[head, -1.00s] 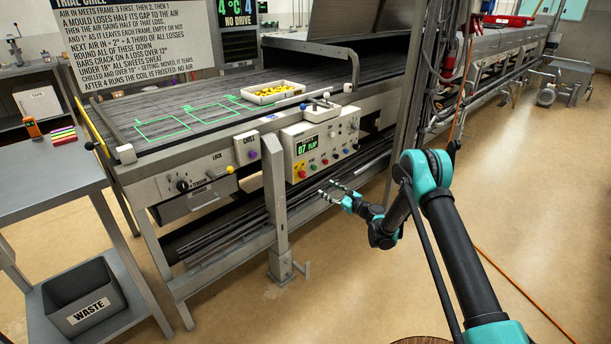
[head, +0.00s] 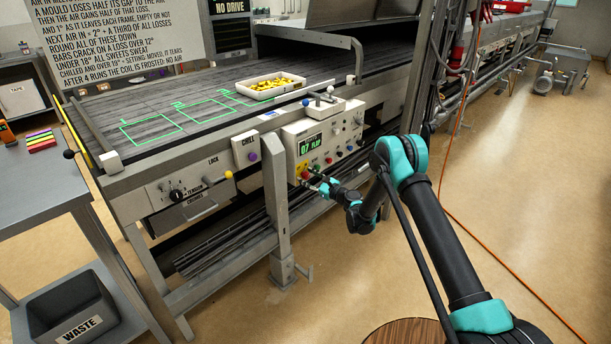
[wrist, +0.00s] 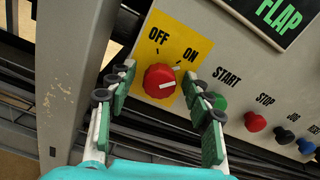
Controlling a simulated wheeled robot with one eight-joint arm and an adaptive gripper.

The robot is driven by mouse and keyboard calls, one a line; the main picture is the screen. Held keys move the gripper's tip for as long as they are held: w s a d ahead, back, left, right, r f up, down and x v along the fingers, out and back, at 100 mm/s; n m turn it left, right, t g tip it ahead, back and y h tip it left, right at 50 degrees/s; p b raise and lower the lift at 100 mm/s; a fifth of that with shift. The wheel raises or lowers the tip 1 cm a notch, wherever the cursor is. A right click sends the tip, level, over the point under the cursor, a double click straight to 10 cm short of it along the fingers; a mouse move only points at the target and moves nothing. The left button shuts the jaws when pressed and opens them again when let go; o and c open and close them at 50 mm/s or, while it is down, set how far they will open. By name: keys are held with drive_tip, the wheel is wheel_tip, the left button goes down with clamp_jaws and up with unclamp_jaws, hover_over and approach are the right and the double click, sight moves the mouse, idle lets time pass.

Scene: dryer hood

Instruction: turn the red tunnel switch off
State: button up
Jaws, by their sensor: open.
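The red tunnel switch (wrist: 158,81) is a round knob on a yellow plate (wrist: 150,50) marked OFF and ON. Its pale pointer mark leans to the right, toward the ON side. In the head view the switch (head: 304,175) is at the lower left of the grey control panel (head: 322,140). My gripper (wrist: 160,92) is open, with one green-padded finger on each side of the knob in the wrist view. I cannot tell whether a finger touches it. In the head view my gripper (head: 314,182) is right at the panel's lower left corner.
A grey post (head: 276,200) stands close on the left. The display (head: 311,145) reads 07 FLAP.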

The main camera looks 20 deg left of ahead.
clamp_jaws()
idle(0.3)
drive_tip(key=n, duration=0.8)
drive_tip(key=shift+s+n, duration=0.1)
drive_tip(key=shift+n, duration=0.2)
drive_tip(key=n, duration=0.4)
drive_tip(key=shift+f+n, duration=0.1)
drive_tip(key=shift+n, duration=0.2)
drive_tip(key=n, duration=0.4)
drive_tip(key=shift+n, duration=0.3)
